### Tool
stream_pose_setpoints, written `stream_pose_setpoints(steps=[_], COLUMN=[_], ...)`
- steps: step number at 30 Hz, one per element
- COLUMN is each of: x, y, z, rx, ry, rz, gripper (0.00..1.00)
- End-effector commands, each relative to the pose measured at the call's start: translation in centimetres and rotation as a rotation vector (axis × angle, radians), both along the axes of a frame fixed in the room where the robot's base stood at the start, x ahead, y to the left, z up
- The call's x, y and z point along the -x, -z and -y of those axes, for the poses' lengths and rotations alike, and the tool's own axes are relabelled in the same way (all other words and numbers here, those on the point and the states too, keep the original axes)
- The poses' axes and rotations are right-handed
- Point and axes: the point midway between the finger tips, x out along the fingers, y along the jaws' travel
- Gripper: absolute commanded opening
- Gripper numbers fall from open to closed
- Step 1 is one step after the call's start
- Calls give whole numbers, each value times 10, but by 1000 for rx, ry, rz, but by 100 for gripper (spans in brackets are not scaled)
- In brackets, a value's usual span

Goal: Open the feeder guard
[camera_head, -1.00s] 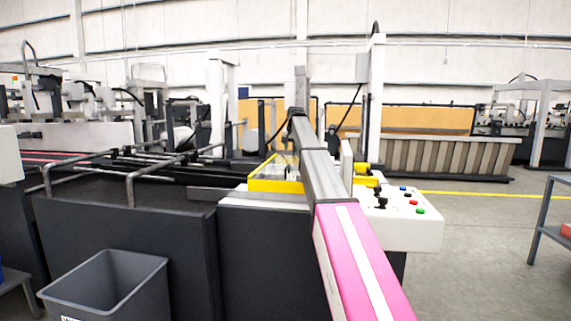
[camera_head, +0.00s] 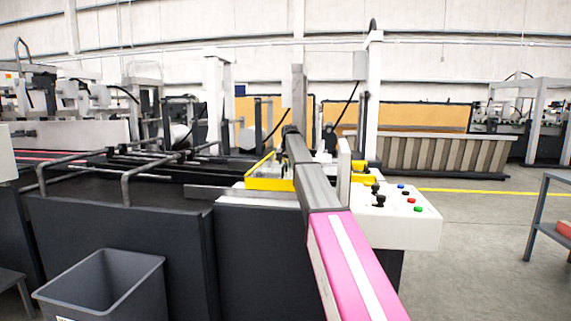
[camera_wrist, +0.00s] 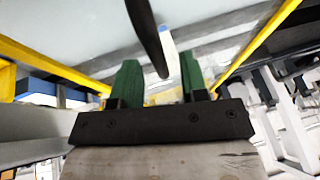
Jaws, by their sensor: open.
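The feeder guard (camera_head: 270,184) has a yellow frame and sits low on the machine, just left of my arm in the head view. In the wrist view, its yellow bars (camera_wrist: 258,48) run along both sides of a pale panel. A dark curved bar, which looks like a handle (camera_wrist: 148,35), reaches down between my fingertips. My gripper (camera_wrist: 160,82) is open, with one green finger on each side of this bar. I cannot tell whether either finger touches it. In the head view, my arm hides the fingers and part of the guard.
A white control box (camera_head: 405,222) with coloured buttons and black knobs stands right of my arm. A grey bin (camera_head: 105,285) is at front left. Metal rails (camera_head: 125,180) cross the machine's left side. Open floor (camera_head: 470,250) lies to the right.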

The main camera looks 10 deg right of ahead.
Motion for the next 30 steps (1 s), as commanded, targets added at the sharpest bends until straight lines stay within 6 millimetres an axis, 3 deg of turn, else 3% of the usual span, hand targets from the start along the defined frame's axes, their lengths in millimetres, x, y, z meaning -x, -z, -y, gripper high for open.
stream_pose_setpoints(steps=[8, 11, 12, 19, 23, 30], x=[0, 0, 0, -1, -6, -25], y=[1, 1, 1, 1, 0, 0], z=[0, 0, 0, -3, -15, -71], rx=[0, 0, 0, 0, -1, -1], ry=[0, 0, 0, 0, -1, -5], rz=[0, 0, 0, 0, -1, -1], gripper=[37, 4, 0, 0, 0, 0])
